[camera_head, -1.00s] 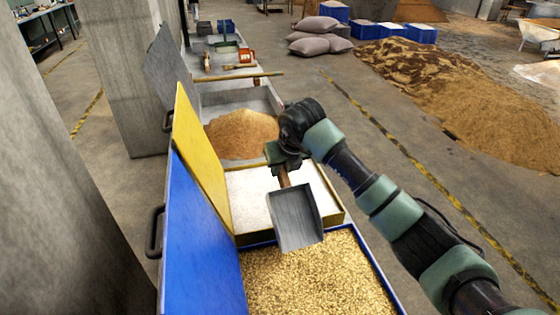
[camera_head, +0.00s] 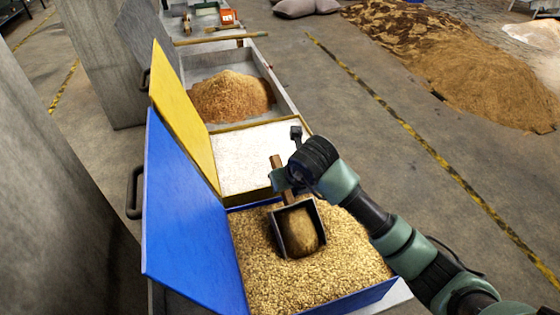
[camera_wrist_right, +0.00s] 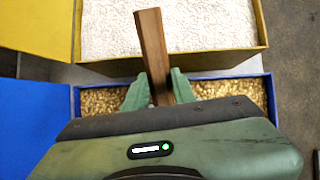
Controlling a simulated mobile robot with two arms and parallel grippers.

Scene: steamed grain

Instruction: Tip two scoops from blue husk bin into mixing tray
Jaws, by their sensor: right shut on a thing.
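The blue husk bin (camera_head: 357,299) stands at the front with its blue lid (camera_head: 190,220) raised, full of golden husk (camera_head: 270,280). My right gripper (camera_head: 284,182) is shut on the wooden handle of a scoop, and the handle (camera_wrist_right: 152,40) also shows between the fingers (camera_wrist_right: 158,88) in the wrist view. The scoop's dark metal pan (camera_head: 279,232) is tilted at the husk surface and holds some husk; I cannot tell how deep its lower edge sits. A grey tray (camera_head: 190,72) with a brown heap (camera_head: 230,95), possibly the mixing tray, lies farther back. My left gripper is not in view.
A yellow bin (camera_head: 216,192) of white grain, its yellow lid (camera_head: 182,110) raised, stands between the blue bin and the grey tray. A wooden stick (camera_head: 215,39) lies behind the tray. Open floor lies to the right, with a striped line (camera_head: 400,120).

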